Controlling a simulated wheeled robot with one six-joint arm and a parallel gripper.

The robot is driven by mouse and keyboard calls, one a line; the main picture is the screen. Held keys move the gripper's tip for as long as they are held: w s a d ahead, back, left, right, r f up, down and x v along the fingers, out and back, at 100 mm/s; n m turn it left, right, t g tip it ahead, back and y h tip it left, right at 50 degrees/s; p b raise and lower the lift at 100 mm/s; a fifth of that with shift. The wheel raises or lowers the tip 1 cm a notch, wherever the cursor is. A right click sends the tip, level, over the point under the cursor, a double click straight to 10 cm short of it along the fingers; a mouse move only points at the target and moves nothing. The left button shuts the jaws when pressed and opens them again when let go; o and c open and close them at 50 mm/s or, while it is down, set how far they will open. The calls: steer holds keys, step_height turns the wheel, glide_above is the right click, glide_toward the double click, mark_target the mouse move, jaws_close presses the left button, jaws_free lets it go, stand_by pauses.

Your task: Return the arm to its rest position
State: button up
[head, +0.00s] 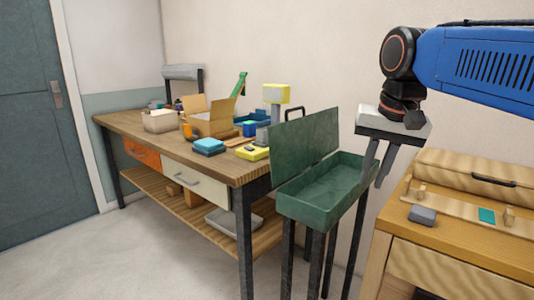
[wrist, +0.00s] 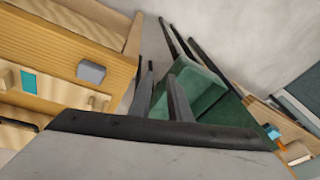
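My gripper (head: 370,184) hangs from my blue arm at the right of the head view, fingers pointing down. Its two fingers stand apart with a gap and hold nothing that I can see. In the head view they overlap the right end of an open green metal box (head: 335,185); how far apart they are in depth is hard to tell. In the wrist view the gripper (wrist: 161,70) also shows two separated fingers with the green box (wrist: 205,90) behind them. I make out no glass rods.
A wooden workbench (head: 140,125) at the left carries a cardboard box (head: 210,120) and several small items. At the right, a wooden cabinet (head: 460,255) holds a grey block (head: 422,215), a pegged strip with a teal patch (head: 487,215) and a wooden case (head: 480,175). Floor at front left is clear.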

steer(key=s+d+f+n+t, duration=0.1)
steer(key=s+d+f, duration=0.2)
steer(key=s+f, duration=0.4)
steer(key=s+d+f+n+t, duration=0.1)
steer(key=s+f, duration=0.7)
steer(key=f, duration=0.8)
steer(key=shift+s+d+f+n+h, duration=0.2)
steer(key=shift+d+f+n+h, duration=0.1)
steer(key=shift+d+n, duration=0.6)
